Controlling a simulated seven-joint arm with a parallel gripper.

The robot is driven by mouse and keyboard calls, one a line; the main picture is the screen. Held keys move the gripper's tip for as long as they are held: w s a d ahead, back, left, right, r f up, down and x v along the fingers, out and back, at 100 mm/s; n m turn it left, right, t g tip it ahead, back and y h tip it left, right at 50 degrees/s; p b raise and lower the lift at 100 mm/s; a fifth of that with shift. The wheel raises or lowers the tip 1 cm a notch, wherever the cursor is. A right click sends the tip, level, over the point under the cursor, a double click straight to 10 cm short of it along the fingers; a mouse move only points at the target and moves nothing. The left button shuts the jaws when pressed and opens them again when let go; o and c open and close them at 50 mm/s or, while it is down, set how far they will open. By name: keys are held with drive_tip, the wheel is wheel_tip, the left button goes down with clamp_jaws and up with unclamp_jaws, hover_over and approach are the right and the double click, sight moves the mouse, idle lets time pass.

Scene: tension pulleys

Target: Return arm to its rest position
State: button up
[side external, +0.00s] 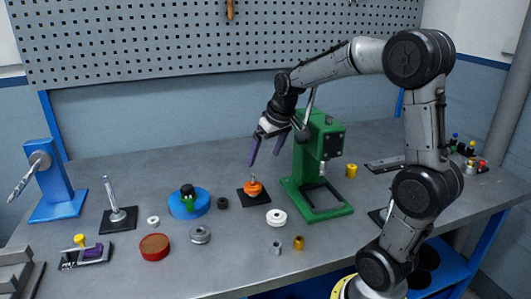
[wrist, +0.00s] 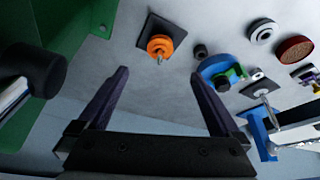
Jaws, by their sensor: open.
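My gripper (side external: 265,150) is open and empty, held in the air above the back middle of the bench. Its two purple fingers are spread apart in the wrist view (wrist: 158,92), with nothing between them. The orange pulley (side external: 254,189) sits on a black square base (side external: 245,198) below my gripper, with a thin post up through it. It also shows in the wrist view (wrist: 160,45), beyond the fingers. My arm arches up from the right side of the bench.
A green press (side external: 312,160) stands close to the right of my gripper. A blue disc (side external: 188,204), white pulley (side external: 276,217), red disc (side external: 154,247) and blue stand (side external: 56,185) are on the bench (side external: 225,265). A pegboard (side external: 180,40) is behind; the air above the left bench is free.

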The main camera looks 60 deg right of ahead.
drive_tip(key=shift+a+r, duration=0.1)
drive_tip(key=s+a+r+n+t+y, duration=0.1)
drive_tip(key=s+a+r+n, duration=0.15)
drive_tip(key=a, duration=0.45)
drive_tip(key=s+a+r+n+t, duration=0.1)
drive_tip(key=s+a+r+t, duration=0.1)
drive_tip(key=s+a+r, duration=0.35)
drive_tip(key=s+a+f+n+g, duration=0.1)
drive_tip(key=s+a+f, duration=0.4)
drive_tip(key=s, duration=0.5)
wheel_tip(320, 180, down, 2)
drive_tip(key=shift+s+a+f+y, duration=0.1)
drive_tip(key=shift+s+a+y, duration=0.1)
drive_tip(key=shift+a+y, duration=0.1)
